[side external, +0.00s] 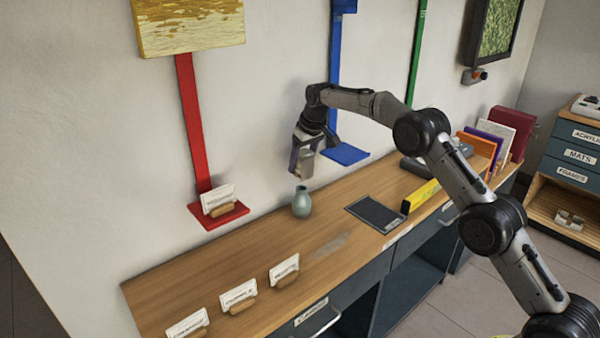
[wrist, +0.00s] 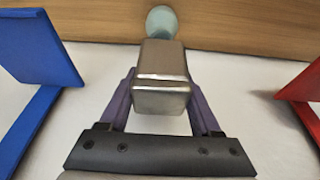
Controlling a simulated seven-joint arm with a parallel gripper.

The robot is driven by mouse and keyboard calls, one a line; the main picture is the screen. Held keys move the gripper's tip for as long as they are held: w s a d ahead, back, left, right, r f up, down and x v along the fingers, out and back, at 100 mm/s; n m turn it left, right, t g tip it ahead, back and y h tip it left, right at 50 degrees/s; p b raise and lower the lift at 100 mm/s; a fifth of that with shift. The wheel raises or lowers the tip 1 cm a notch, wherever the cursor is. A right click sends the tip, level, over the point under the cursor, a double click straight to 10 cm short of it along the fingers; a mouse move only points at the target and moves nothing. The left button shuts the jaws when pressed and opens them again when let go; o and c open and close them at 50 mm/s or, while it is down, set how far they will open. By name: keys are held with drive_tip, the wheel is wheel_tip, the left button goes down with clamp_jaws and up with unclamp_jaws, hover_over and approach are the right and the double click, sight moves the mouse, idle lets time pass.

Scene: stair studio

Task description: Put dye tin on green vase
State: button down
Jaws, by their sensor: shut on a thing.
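The dye tin is a metallic box-shaped tin (wrist: 161,80) with a lid seam, held between the purple fingers of my gripper (wrist: 162,100) in the wrist view. In the side view the tin (side external: 306,164) hangs in my gripper (side external: 303,158), which is shut on it above the counter. The green vase (side external: 302,202) is small, pale green and narrow-necked, and stands upright on the counter below the tin, with a visible gap between them. In the wrist view the vase (wrist: 161,20) shows just beyond the tin, partly hidden by it.
The wooden counter (side external: 235,258) holds several card holders (side external: 240,295), a dark tray (side external: 376,213) and a yellow bar (side external: 421,194). A red wall shelf (side external: 232,218) is left of the vase; a blue one (side external: 346,153) is close to my gripper on the right. The wall is just behind.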

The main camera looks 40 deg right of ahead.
sight(300, 172)
drive_tip(key=shift+w+f, duration=0.25)
drive_tip(key=shift+s+x, duration=0.2)
drive_tip(key=shift+x, duration=0.65)
drive_tip(key=shift+s+x, duration=0.15)
drive_tip(key=shift+x, duration=0.65)
drive_tip(key=shift+f, duration=0.3)
drive_tip(key=shift+c, duration=0.5)
unclamp_jaws()
